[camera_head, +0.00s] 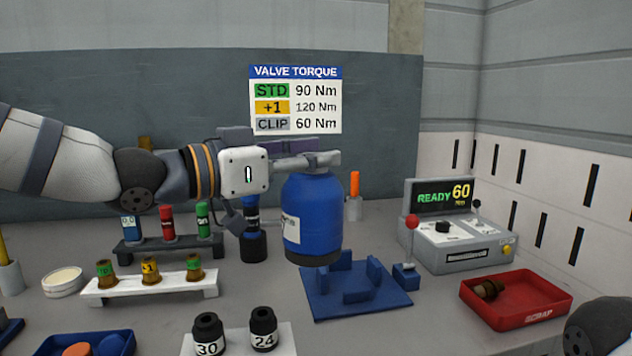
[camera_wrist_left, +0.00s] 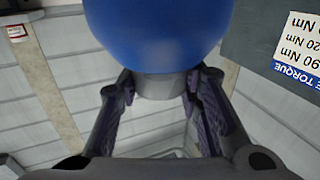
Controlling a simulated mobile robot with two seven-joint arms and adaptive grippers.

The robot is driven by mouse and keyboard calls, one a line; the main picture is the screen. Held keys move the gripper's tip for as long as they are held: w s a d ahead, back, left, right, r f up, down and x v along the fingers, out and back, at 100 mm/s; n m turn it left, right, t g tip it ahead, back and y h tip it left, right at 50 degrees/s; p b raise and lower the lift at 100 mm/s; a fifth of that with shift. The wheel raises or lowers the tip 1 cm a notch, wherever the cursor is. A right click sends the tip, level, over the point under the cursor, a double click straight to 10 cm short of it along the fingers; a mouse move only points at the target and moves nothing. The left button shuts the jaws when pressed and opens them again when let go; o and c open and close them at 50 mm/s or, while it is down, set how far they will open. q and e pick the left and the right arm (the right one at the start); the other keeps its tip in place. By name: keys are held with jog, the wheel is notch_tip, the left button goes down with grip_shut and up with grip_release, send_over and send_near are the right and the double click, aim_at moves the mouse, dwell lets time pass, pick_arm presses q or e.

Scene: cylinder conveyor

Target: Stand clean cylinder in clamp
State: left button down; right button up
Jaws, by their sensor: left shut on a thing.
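A blue cylinder (camera_head: 312,222) with a white label and a dark base hangs upright in the air. My left gripper (camera_head: 322,160) is shut on its top neck; the left wrist view shows the fingers (camera_wrist_left: 163,88) on both sides of the grey neck, under the blue body (camera_wrist_left: 155,35). The blue clamp (camera_head: 357,290), a square base with several upright blocks, stands on the table just below and to the right of the cylinder. The cylinder partly covers the clamp's back left. My right gripper is not in view; a dark arm part shows at the lower right.
A red scrap tray (camera_head: 516,300) with a brass valve and a grey torque console (camera_head: 459,243) reading READY 60 stand right. A red-knobbed lever (camera_head: 408,262) is beside the clamp. Valve racks (camera_head: 150,287) stand left, black sockets (camera_head: 263,330) in front.

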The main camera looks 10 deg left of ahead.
pick_arm(q)
jog(key=w+d+f+b, duration=0.4)
jog(key=w+d+f, duration=0.1)
jog(key=w+f, duration=0.6)
jog(key=shift+w+d+f, duration=0.15)
jog(key=shift+d+f, duration=0.25)
jog(key=shift+f, duration=0.1)
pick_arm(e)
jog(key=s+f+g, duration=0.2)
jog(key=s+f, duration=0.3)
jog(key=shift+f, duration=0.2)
pick_arm(q)
jog(key=shift+f, duration=0.1)
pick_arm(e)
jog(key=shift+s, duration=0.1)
pick_arm(q)
jog(key=c, duration=1.1)
grip_release()
jog(key=shift+f, duration=0.25)
jog(key=p+v, duration=0.1)
jog(key=v, duration=1.1)
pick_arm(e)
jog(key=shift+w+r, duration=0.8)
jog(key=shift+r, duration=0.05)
